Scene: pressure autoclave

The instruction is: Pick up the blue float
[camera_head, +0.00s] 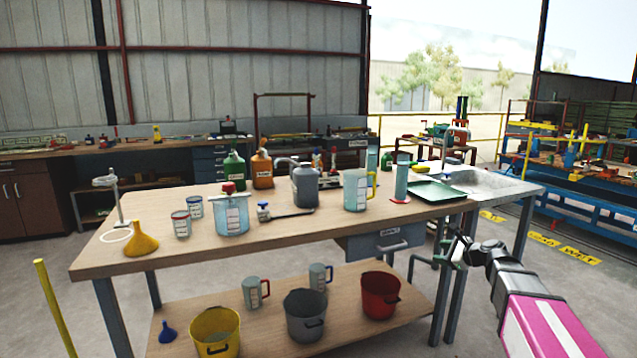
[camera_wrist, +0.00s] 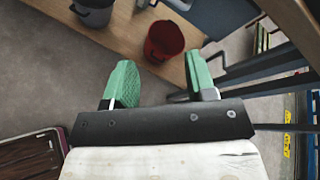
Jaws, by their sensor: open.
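A small blue-and-white piece (camera_head: 263,211) with a dark rod lies on the table top (camera_head: 365,222), right of the clear red-lidded jar (camera_head: 232,214). It may be the float, but it is too small to tell. A blue funnel (camera_head: 167,331) sits at the left of the lower shelf. My gripper (camera_head: 457,250) is off the table's right front, well away from both. In the wrist view my gripper (camera_wrist: 160,84) has its green fingers wide apart with nothing between them. Neither blue thing shows there.
Bottles, measuring jugs, a yellow funnel (camera_head: 141,239) and a green tray (camera_head: 429,191) crowd the table. The lower shelf holds yellow (camera_head: 215,335), grey (camera_head: 305,318) and red (camera_head: 380,297) buckets. The red bucket also shows in the wrist view (camera_wrist: 164,40). A drawer (camera_head: 388,238) hangs under the table top.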

